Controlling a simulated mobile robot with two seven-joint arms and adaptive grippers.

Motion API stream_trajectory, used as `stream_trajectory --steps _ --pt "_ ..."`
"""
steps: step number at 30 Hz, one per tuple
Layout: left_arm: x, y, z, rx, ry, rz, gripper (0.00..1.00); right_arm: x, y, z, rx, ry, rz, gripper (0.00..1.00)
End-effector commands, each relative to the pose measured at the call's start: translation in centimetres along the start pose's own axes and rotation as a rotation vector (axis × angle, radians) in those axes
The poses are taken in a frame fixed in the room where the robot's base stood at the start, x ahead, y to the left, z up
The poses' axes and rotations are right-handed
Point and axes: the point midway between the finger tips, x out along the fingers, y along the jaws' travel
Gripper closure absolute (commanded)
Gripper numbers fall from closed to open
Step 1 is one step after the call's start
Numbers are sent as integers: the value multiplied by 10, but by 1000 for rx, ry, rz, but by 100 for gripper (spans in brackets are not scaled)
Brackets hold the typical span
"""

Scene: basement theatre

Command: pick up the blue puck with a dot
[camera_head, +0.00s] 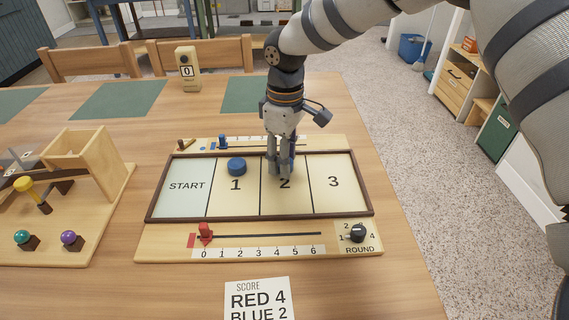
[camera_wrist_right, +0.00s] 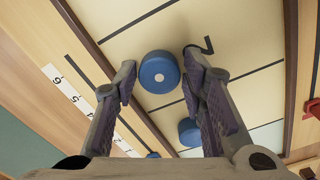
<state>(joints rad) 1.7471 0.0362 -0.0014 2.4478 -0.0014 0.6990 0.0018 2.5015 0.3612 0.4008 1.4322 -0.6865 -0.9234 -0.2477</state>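The blue puck with a white dot (camera_wrist_right: 159,72) lies flat on the board, ahead of and between my fingertips in the right wrist view. In the head view it is mostly hidden by my right gripper (camera_head: 281,173), which points down over section 2. In the right wrist view my right gripper (camera_wrist_right: 160,85) is open, its fingers apart and nothing gripped. A second blue puck (camera_head: 236,166) lies in section 1; it also shows in the right wrist view (camera_wrist_right: 190,132), partly behind a finger, with no dot visible. My left gripper is not in view.
The game board (camera_head: 333,211) has a raised dark rim. A red slider (camera_head: 205,232) and round dial (camera_head: 357,233) sit in front, a blue slider (camera_head: 222,142) behind. A wooden contraption (camera_head: 85,160) stands left, a score card (camera_head: 259,299) in front, a wooden counter (camera_head: 187,68) behind.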

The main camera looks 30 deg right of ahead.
Motion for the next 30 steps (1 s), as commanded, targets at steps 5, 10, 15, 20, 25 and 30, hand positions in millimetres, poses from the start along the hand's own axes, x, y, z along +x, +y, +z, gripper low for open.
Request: stream_trajectory --steps 5,10,15,20,25,30 --pt "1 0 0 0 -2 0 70 5 0 0 0 -1 0 62" --pt "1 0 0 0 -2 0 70 4 0 0 0 -1 0 83" --pt "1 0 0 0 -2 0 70 4 0 0 0 -1 0 83" --pt "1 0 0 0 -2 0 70 3 0 0 0 -1 0 83" --pt "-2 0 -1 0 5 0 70 -17 1 -1 0 3 3 83" --pt "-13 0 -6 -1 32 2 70 -62 -24 -3 -4 5 7 83"
